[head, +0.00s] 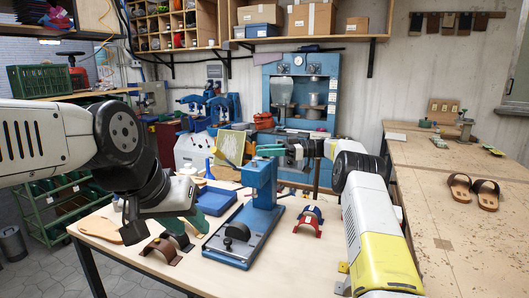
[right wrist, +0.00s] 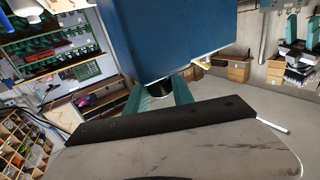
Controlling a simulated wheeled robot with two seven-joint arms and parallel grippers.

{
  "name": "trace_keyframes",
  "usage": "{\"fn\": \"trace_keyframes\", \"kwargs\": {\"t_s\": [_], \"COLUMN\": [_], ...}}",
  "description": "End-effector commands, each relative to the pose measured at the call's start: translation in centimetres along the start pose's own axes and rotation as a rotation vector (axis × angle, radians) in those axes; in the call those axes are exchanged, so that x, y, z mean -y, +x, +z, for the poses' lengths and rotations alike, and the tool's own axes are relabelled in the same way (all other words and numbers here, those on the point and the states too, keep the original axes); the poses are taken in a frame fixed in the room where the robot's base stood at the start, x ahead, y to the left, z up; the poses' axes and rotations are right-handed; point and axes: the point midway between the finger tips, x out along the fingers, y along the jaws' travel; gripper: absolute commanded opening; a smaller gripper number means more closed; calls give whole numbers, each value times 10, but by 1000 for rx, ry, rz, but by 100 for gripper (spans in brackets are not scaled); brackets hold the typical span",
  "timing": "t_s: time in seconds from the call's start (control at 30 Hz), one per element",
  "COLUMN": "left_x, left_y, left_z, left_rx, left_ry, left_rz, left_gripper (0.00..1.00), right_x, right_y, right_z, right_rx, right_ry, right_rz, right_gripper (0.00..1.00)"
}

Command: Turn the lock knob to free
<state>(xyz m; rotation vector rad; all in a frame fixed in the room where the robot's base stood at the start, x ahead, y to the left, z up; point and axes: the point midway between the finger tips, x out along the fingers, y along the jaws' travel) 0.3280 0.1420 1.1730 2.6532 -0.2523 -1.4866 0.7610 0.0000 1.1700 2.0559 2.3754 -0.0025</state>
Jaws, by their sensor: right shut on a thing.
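The blue bench press (head: 262,185) stands upright on the workbench. My right gripper (head: 268,150) reaches in from the right to the top of its column, and its green fingers show there. In the right wrist view the blue body of the press (right wrist: 165,40) fills the upper middle. There the green fingers of my right gripper (right wrist: 160,96) are shut on a small black knob (right wrist: 159,88) beside the blue body. The knob is mostly hidden, so its turn angle cannot be read. My left gripper (head: 150,215) hangs over the bench's left part, apart from the press; its opening is unclear.
Strap pieces on curved forms lie left of the press (head: 162,250) and right of it (head: 309,220). A blue box (head: 216,199) lies behind my left gripper. A tan sole (head: 100,229) lies at the bench's left edge. Sandals (head: 473,190) lie on the right-hand table.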

Motion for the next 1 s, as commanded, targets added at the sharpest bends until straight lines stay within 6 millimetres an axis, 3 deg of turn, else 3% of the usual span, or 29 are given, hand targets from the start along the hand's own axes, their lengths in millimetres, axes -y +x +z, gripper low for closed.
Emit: {"fn": "trace_keyframes", "kwargs": {"t_s": [0.27, 0.3, 0.4, 0.77, 1.0], "left_x": [0, 0, 0, 0, 0], "left_y": [0, 0, 0, 0, 0], "left_z": [0, 0, 0, 0, 0], "left_rx": [0, 0, 0, 0, 0], "left_ry": [0, 0, 0, 0, 0], "left_rz": [0, 0, 0, 0, 0], "left_gripper": [36, 36, 36, 36, 36], "right_x": [0, 0, 0, 0, 0], "right_y": [0, 1, 1, 0, 1], "right_z": [-2, -2, -2, -3, -29], "right_rx": [-3, -3, -3, -1, 0], "right_ry": [-2, -2, -2, -2, -6], "right_rz": [1, 1, 1, 1, 0], "right_gripper": [0, 31, 50, 50, 50]}}
